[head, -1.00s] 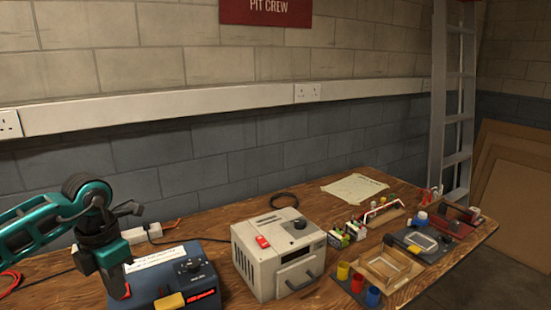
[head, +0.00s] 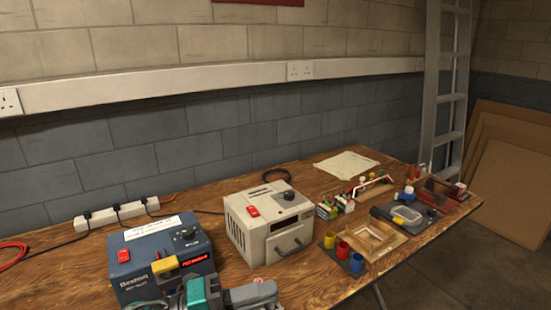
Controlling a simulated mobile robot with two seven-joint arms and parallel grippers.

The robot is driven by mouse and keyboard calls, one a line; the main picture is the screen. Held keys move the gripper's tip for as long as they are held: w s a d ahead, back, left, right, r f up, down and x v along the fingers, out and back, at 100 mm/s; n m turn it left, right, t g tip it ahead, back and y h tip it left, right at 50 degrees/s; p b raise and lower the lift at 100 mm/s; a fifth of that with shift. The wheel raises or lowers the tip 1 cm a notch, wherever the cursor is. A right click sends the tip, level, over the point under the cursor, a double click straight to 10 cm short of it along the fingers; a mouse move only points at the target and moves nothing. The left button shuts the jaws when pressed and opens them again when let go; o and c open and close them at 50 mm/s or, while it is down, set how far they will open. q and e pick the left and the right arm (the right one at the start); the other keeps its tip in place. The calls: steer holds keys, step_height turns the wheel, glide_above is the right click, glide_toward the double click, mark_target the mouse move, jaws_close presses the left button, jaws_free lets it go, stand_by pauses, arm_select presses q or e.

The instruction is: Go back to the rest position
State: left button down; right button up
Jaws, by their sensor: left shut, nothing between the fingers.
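My left gripper (head: 205,294) shows at the bottom edge, in front of the blue charger box, as teal, black and grey parts. It is shut and holds nothing, and part of it is cut off by the picture's edge. The blue charger box (head: 145,262), with a dark knob, a red switch and a yellow part on its front edge, stands on the wooden bench (head: 215,195). My right gripper is out of view.
A beige box (head: 260,226) with a red switch and a handle stands to the right. Beyond it are colored cups (head: 343,250), a wooden tray (head: 388,245) and a grey case (head: 405,218). A power strip (head: 118,215) lies behind the blue box. Paper (head: 346,165) lies at the back.

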arm_select(q)
steer(key=a+f+n+t+y, duration=1)
steer(key=f+n+t+y, duration=0.15)
steer(key=n, duration=1.05)
steer(key=s+a+f+n+g+y, duration=0.5)
steer(key=s+f+n+g, duration=0.1)
steer(key=s+f, duration=0.5)
steer(key=shift+f+n, duration=0.2)
steer(key=shift+n, duration=0.6)
steer(key=shift+a, duration=0.1)
